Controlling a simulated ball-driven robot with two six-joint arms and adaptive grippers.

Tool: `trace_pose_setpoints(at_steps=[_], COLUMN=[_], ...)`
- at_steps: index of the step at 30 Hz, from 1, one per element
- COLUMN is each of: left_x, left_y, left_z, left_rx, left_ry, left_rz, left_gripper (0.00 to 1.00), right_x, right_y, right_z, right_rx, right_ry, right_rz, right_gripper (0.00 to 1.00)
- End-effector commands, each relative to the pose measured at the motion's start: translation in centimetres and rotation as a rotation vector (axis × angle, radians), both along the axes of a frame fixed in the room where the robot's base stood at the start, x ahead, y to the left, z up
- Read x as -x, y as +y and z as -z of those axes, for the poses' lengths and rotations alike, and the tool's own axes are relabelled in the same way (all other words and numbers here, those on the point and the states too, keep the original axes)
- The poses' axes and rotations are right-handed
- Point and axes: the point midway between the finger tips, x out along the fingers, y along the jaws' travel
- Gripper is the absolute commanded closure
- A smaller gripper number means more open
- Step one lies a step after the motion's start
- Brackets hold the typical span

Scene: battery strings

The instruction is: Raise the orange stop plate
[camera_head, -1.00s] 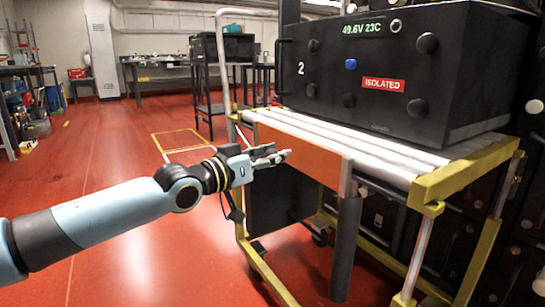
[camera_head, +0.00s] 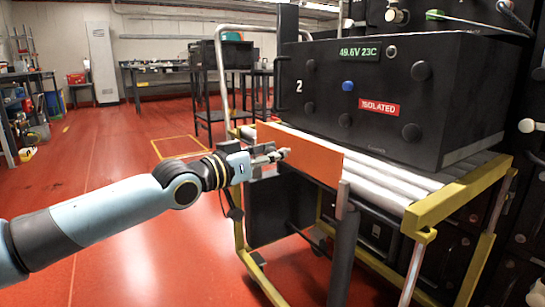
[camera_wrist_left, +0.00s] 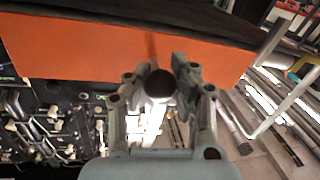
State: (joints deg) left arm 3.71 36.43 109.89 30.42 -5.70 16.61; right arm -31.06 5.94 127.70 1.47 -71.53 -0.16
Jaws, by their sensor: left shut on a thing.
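The orange stop plate (camera_head: 315,160) stands at the near end of the roller cart, its top edge above the rollers (camera_head: 375,178). My left gripper (camera_head: 280,155) reaches it from the left and is shut at its front face. In the left wrist view, the fingers (camera_wrist_left: 160,90) close around a dark round knob (camera_wrist_left: 160,83) in front of the plate, which also shows there as an orange band (camera_wrist_left: 90,52). My right gripper is not in view.
A black battery box (camera_head: 390,95), marked 2 and ISOLATED, sits on the rollers behind the plate. The cart has a yellow frame (camera_head: 450,200). A dark upright post (camera_head: 343,245) stands at its front. Red floor (camera_head: 110,160) lies open to the left.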

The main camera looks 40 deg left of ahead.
Motion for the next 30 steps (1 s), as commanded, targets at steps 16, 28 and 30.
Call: trace_pose_setpoints(at_steps=[16,28,30], left_x=[0.0,0.0,0.0], left_y=[-0.1,-0.1,-0.1], left_z=[-0.3,-2.1,-2.9], left_rx=[-0.001,-0.007,-0.007], left_ry=[-0.008,-0.007,-0.011], left_rz=[0.002,0.006,0.004], left_gripper=[0.47,0.47,0.47], right_x=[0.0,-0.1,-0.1], right_y=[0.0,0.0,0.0], right_z=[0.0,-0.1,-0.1], right_rx=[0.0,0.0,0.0], right_ry=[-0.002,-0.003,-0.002], right_rz=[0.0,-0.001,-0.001], right_gripper=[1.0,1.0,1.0])
